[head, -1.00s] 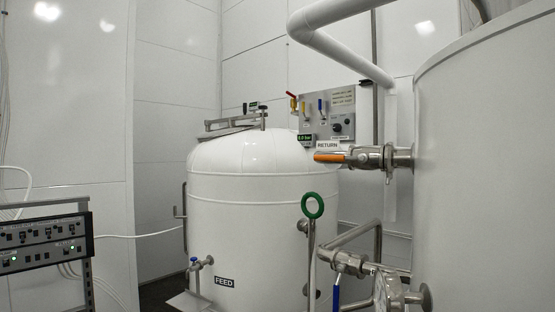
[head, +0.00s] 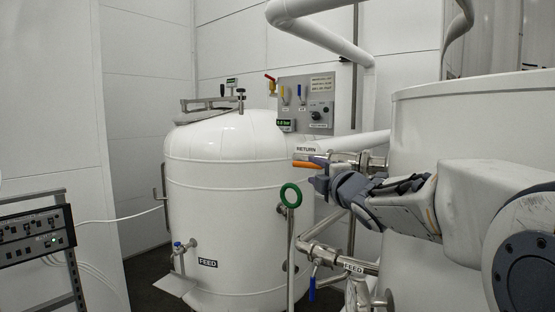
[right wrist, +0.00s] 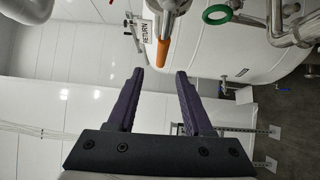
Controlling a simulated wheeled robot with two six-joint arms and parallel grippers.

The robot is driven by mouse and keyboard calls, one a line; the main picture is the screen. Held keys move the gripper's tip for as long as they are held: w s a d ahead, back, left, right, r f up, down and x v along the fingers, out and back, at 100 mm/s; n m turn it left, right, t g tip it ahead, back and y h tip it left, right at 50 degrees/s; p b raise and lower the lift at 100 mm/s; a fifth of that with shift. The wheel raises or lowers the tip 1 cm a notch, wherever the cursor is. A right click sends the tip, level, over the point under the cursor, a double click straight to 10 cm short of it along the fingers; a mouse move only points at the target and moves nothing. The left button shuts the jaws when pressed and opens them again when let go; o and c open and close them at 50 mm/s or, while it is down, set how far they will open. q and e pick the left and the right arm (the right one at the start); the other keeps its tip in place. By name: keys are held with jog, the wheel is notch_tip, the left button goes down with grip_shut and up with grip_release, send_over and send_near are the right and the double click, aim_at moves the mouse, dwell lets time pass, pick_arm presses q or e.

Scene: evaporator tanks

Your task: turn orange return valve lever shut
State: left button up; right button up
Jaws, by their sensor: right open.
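The orange return valve lever (head: 305,164) points left, about in line with its steel pipe, below the RETURN label (head: 306,149). In the right wrist view the lever (right wrist: 163,52) lies just beyond the fingertips, roughly centred between them. My right gripper (head: 318,181) comes in from the right, close below and in front of the lever. Its two dark fingers (right wrist: 160,74) are open with nothing between them. I see no contact with the lever. The valve body (head: 355,160) is partly hidden behind the gripper and arm. My left gripper is not in view.
A green ring handle (head: 290,195) on a rod stands just below left of the gripper. Lower steel piping (head: 330,257) has a blue lever (head: 312,283). The large white tank (head: 225,215) stands behind; another tank (head: 450,105) is at the right.

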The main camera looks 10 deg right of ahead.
aim_at(303, 165)
jog(key=w+p, duration=0.1)
jog(key=w, duration=0.1)
jog(key=w+p, duration=0.1)
jog(key=w, duration=0.2)
jog(key=w+p, duration=0.1)
jog(key=w, duration=0.2)
jog(key=shift+w+a, duration=0.15)
jog(key=shift+a, duration=0.1)
jog(key=shift+w, duration=0.3)
grip_shut()
dwell(0.8)
